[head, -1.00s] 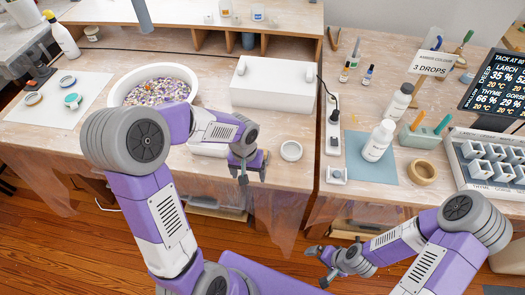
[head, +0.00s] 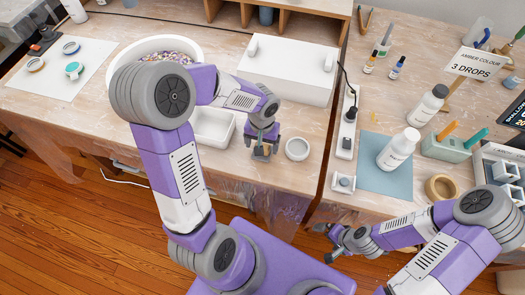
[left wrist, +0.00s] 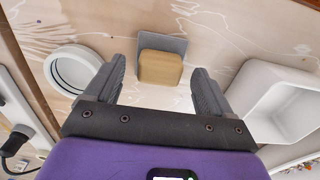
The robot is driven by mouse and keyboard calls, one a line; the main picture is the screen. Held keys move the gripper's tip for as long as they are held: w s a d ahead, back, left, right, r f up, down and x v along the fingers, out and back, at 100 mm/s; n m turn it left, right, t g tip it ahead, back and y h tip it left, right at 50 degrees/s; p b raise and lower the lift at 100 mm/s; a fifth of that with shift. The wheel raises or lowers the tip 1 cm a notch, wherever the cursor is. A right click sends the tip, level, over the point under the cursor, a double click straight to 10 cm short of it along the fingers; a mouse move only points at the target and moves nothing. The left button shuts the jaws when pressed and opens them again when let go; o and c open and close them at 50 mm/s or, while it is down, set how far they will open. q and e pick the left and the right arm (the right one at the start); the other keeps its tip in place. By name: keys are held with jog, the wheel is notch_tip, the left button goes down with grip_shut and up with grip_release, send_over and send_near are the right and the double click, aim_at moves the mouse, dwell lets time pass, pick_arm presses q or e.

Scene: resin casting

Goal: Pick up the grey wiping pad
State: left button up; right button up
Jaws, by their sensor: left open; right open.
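The grey wiping pad (left wrist: 176,44) shows in the left wrist view as a thin grey sheet with a tan block (left wrist: 160,67) against it. It lies on the wooden bench, ahead of and between my fingers. My left gripper (left wrist: 158,74) is open and empty, with one finger on either side of the block and no visible contact. In the head view my left gripper (head: 262,150) is low over the bench and mostly hides the pad. My right gripper (head: 332,245) is open and empty in front of the right bench's edge.
A round white dish (head: 297,149) stands right of my left gripper, and a white tray (head: 212,128) to its left. A white box (head: 289,71) is behind. The right bench holds bottles (head: 398,149), a blue mat (head: 372,183) and a tape roll (head: 441,187).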

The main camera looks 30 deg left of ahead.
pick_arm(q)
notch_tip(320, 180, down, 2)
jog(key=shift+f, duration=0.1)
jog(key=c, duration=1.1)
jog(key=shift+o, duration=0.2)
notch_tip(320, 180, up, 10)
jog(key=p, duration=0.3)
jog(key=shift+p, duration=0.3)
